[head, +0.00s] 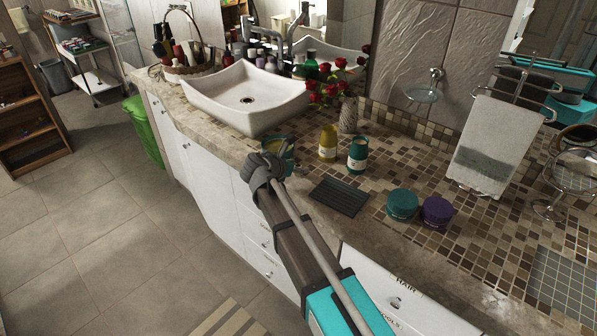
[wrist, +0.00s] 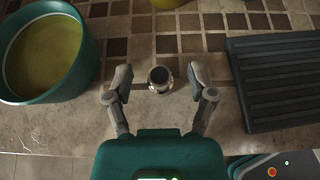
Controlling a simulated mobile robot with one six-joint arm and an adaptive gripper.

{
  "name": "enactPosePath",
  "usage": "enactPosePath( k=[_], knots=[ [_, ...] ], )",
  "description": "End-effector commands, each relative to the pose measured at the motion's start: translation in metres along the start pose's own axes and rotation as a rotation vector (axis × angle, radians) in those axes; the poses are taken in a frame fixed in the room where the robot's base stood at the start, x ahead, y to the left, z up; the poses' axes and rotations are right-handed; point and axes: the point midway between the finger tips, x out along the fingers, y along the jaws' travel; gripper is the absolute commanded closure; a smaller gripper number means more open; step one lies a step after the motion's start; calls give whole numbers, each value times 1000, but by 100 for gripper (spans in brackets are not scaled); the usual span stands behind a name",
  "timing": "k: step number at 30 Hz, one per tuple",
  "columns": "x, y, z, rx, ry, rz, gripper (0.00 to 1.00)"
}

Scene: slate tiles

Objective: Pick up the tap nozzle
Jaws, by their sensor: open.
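The tap nozzle (wrist: 159,79), a small round metal piece with a dark opening, stands on the counter in the wrist view. My gripper (wrist: 159,73) is open, with one finger to the left and one to the right of the nozzle. Gaps show between the nozzle and both fingers. In the head view my arm's end (head: 262,170) is over the front edge of the counter, and I cannot make out the nozzle there.
A teal pot with yellow contents (wrist: 85,78) stands close left of my gripper. A dark ridged tray (wrist: 285,85) lies close right. The white basin (head: 245,98), a yellow bottle (head: 328,143), and teal (head: 402,205) and purple (head: 436,212) jars stand farther off.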

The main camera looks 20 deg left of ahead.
Motion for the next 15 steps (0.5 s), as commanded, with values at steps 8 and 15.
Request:
enactPosePath(
  k=[8,15],
  knots=[
    [0,0,0,0,0,0,36],
    [0,0,0,0,0,0,81]
  ],
)
